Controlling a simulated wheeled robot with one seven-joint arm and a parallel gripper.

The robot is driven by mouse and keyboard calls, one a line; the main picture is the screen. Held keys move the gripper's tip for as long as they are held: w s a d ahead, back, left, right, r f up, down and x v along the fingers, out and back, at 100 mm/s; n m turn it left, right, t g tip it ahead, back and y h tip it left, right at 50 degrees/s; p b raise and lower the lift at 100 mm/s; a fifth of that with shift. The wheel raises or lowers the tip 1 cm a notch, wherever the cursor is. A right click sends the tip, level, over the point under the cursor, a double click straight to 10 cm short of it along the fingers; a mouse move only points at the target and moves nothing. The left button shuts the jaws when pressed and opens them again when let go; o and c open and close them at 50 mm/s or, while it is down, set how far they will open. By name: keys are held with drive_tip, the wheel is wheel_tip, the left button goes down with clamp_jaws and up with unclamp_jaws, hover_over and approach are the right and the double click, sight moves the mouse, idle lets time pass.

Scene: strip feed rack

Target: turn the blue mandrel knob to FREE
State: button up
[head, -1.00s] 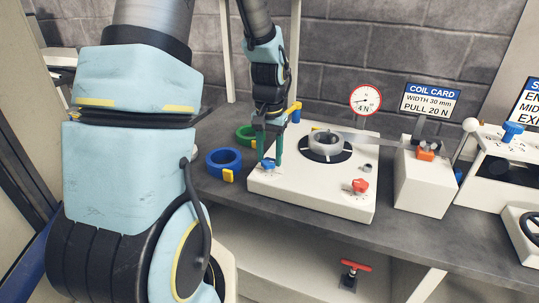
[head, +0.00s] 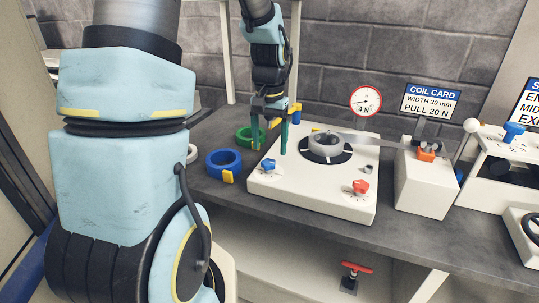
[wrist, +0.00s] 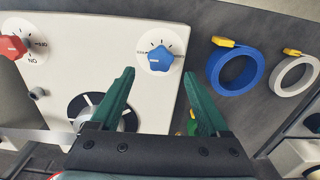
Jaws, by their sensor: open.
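The blue mandrel knob (head: 268,165) sits on the left front of the white unit's top (head: 310,195). In the wrist view the blue knob (wrist: 159,58) is star-shaped with a white pointer mark, on a white dial whose lettering is too small to read surely. My gripper (head: 270,151) is open with green fingers, above and behind the knob. In the wrist view the gripper (wrist: 159,85) has its fingertips apart, with the knob beyond and between them. The fingers look clear of the knob, and nothing is held.
A red knob (head: 360,187) is on the same unit, right of the blue one. A grey strip coil (head: 325,144) lies on the black reel behind. Blue (head: 223,162) and green (head: 250,137) rings lie on the bench to the left. A tension gauge (head: 366,101) stands behind.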

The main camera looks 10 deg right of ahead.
sight(270, 161)
wheel_tip(270, 161, up, 7)
drive_tip(key=shift+f+b, duration=0.2)
drive_tip(key=shift+b, duration=0.15)
drive_tip(key=s+a+f+n, duration=0.2)
drive_tip(key=s+a, duration=0.2)
drive_tip(key=a, duration=0.3)
drive_tip(key=s+a+f+n+t, duration=0.1)
drive_tip(key=s+a+f+n, duration=0.1)
drive_tip(key=a, duration=0.4)
drive_tip(key=s+f, duration=0.1)
drive_tip(key=s, duration=0.1)
drive_tip(key=shift+s+a+f+t, duration=0.3)
drive_tip(key=shift+s+a, duration=0.05)
drive_tip(key=shift+s, duration=0.05)
